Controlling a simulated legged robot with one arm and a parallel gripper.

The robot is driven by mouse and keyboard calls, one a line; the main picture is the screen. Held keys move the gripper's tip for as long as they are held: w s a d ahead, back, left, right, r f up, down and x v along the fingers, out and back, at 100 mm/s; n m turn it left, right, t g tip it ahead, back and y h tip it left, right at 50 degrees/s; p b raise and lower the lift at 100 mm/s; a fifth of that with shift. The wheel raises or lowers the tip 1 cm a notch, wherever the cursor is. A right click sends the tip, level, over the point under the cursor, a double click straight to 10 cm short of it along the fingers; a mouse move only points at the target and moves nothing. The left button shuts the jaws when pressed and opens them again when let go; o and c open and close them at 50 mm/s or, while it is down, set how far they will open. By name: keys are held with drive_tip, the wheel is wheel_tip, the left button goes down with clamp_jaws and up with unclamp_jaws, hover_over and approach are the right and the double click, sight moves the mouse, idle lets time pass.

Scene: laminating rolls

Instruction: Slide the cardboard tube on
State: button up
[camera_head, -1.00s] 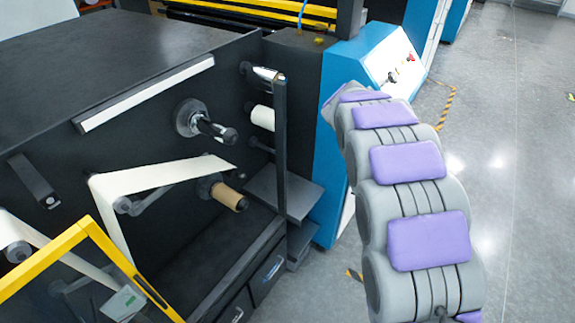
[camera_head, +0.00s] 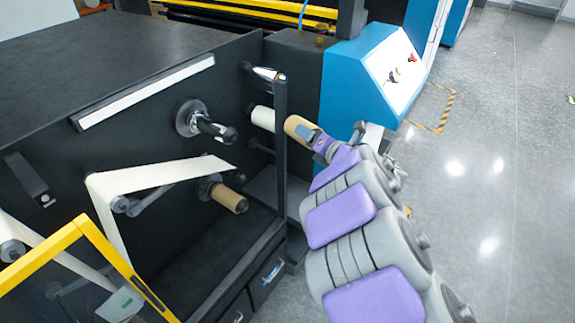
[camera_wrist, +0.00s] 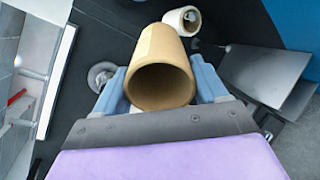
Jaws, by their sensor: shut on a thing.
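My gripper (camera_head: 312,136) is shut on a brown cardboard tube (camera_head: 296,126), held in the air right of the machine's black panel. In the wrist view the tube (camera_wrist: 160,78) sits between the blue fingers of my gripper (camera_wrist: 160,88), its open end facing the camera. A bare shaft with a dark tip (camera_head: 215,130) sticks out of the panel, left of the tube and apart from it. Another brown core (camera_head: 228,198) sits on a lower shaft, beside the white web.
A white roller (camera_head: 262,118) lies just left of the held tube; it also shows in the wrist view (camera_wrist: 182,20). A dark upright bar (camera_head: 280,150) stands between the tube and the shaft. A blue control cabinet (camera_head: 350,75) stands behind. The floor at right is clear.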

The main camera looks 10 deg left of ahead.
drive_tip(key=s+a+f+n+g+y, duration=0.1)
drive_tip(key=s+a+n+g+y, duration=0.4)
drive_tip(key=s, duration=0.5)
drive_tip(key=y+p, duration=0.1)
drive_tip(key=p, duration=0.4)
approach(225, 135)
drive_tip(key=shift+w+f, duration=0.95)
drive_tip(key=shift+f, duration=0.1)
drive_tip(key=shift+b+x, duration=0.7)
drive_tip(key=shift+x, duration=0.6)
drive_tip(key=shift+b+x, duration=1.3)
drive_tip(key=shift+x, duration=3.2)
drive_tip(key=shift+r, duration=0.1)
drive_tip(key=o, duration=1.1)
drive_tip(key=shift+d, duration=0.1)
